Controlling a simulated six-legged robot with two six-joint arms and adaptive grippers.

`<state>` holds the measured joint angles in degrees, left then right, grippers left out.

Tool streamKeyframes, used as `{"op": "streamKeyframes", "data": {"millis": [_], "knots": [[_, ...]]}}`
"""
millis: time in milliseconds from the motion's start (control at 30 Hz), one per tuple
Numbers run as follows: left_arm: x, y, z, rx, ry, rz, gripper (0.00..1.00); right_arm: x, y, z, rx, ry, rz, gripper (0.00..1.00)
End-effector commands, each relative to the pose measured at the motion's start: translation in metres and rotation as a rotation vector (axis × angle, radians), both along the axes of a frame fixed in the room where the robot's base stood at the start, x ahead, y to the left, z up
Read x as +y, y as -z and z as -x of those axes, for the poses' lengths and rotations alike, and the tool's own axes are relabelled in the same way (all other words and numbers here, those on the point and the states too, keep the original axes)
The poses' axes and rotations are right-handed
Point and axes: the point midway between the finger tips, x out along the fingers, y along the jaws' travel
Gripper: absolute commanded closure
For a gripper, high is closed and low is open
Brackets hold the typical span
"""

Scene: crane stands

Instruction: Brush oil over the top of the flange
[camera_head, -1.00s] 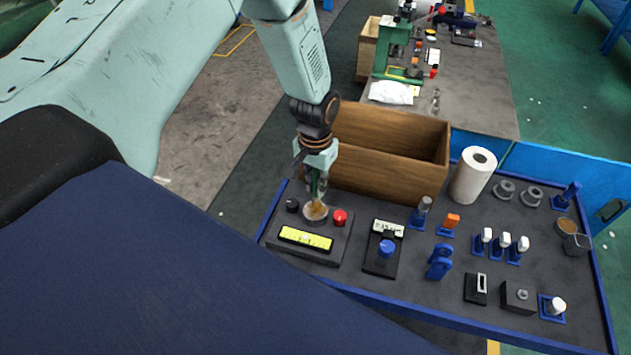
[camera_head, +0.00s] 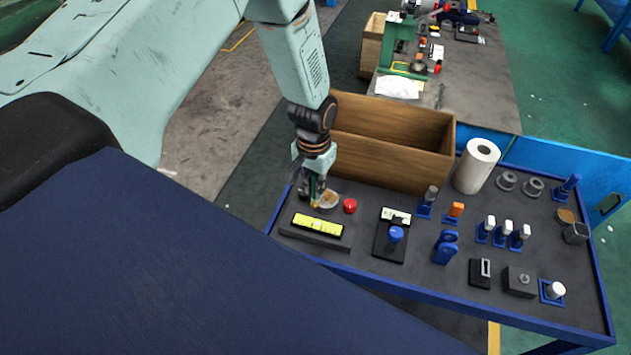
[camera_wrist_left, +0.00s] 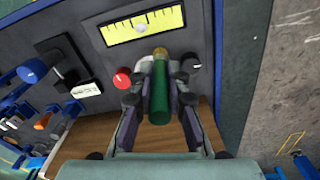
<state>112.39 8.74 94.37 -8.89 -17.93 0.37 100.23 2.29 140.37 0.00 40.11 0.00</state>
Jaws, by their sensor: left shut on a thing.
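My left gripper (camera_head: 316,190) is shut on a brush with a green handle (camera_wrist_left: 159,100). The brush points down, and its tan tip (camera_wrist_left: 160,53) is at the far end from my wrist. In the head view the tip is at the left front edge of a round, pale tan-topped disc (camera_head: 329,200), which looks like the flange. I cannot tell whether the bristles touch it. In the wrist view the brush and fingers hide most of the disc. My right gripper is not in view.
A wooden crate (camera_head: 390,165) stands close behind. A paper roll (camera_head: 476,166), blue stands and small parts fill the cart's right side.

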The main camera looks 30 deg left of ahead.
Motion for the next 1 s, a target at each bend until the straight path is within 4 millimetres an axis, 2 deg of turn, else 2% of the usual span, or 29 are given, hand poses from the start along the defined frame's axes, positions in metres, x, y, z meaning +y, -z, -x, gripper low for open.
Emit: {"op": "streamKeyframes", "data": {"millis": [100,800,1000], "knots": [[-0.001,-0.024,-0.003,-0.005,0.001,0.0,1.0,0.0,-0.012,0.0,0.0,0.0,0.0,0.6],[-0.006,-0.08,-0.003,-0.002,0.002,0.0,1.0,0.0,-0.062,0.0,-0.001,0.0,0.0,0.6],[-0.006,-0.083,-0.002,-0.002,0.002,0.0,1.0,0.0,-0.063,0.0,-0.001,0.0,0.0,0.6]]}}
